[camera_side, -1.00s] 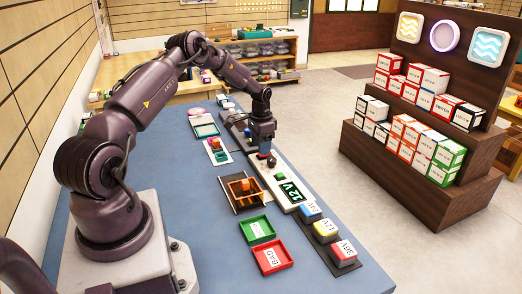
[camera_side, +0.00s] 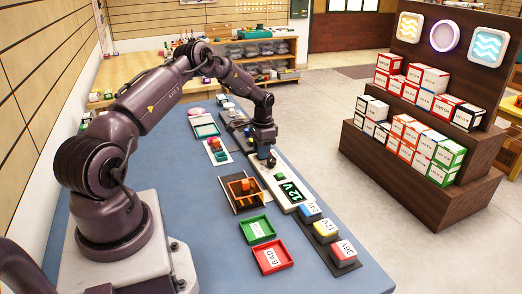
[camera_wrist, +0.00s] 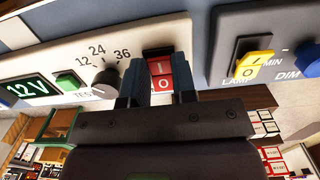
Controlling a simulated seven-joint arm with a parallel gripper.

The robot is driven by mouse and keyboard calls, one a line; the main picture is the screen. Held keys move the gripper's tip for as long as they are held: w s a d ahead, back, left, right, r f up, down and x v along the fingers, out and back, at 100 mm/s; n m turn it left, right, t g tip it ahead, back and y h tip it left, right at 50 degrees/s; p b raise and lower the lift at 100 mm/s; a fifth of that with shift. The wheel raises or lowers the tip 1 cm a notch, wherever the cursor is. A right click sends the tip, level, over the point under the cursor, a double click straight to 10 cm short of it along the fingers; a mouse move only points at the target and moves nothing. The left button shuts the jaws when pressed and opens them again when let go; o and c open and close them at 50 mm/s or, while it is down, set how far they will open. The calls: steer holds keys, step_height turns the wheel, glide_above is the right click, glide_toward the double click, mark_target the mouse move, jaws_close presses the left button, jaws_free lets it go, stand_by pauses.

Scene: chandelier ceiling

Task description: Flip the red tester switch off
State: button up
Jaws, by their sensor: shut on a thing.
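The red tester switch (camera_wrist: 158,70) is a rocker marked I and O on the white tester panel (camera_wrist: 185,42). In the wrist view my gripper (camera_wrist: 158,88) has one finger on each side of it and is shut on it. The lower part of the switch is partly hidden by the gripper. The tester display (camera_wrist: 24,91) is lit and reads 12 V. In the side view my gripper (camera_side: 264,153) is down at the far end of the tester (camera_side: 277,184), and it hides the switch there.
A dark knob (camera_wrist: 106,82) and a green button (camera_wrist: 68,82) sit left of the switch. A wooden box (camera_side: 241,190), green tray (camera_side: 257,229) and red tray (camera_side: 272,258) stand near the tester.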

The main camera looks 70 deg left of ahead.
steer(key=shift+w+a+g, duration=0.1)
steer(key=shift+w+g, duration=0.15)
steer(key=shift+g, duration=0.7)
steer(key=shift+w+a+g, duration=0.1)
steer(key=shift+w+g, duration=0.1)
steer(key=shift+g, duration=0.75)
steer(key=shift+d+r+g, duration=0.1)
steer(key=shift+r+g, duration=0.05)
steer(key=shift+g, duration=0.15)
steer(key=o, duration=0.9)
steer(key=shift+d, duration=0.1)
step_height(320, 180, up, 4)
steer(key=shift+f, duration=0.2)
steer(key=s+d+r, duration=0.5)
steer(key=s+r, duration=0.1)
steer(key=s, duration=0.1)
steer(key=s+d+r, duration=0.3)
steer(key=s, duration=0.1)
steer(key=shift+d+r, duration=0.25)
steer(key=shift+d, duration=0.1)
steer(key=shift+w, duration=0.1)
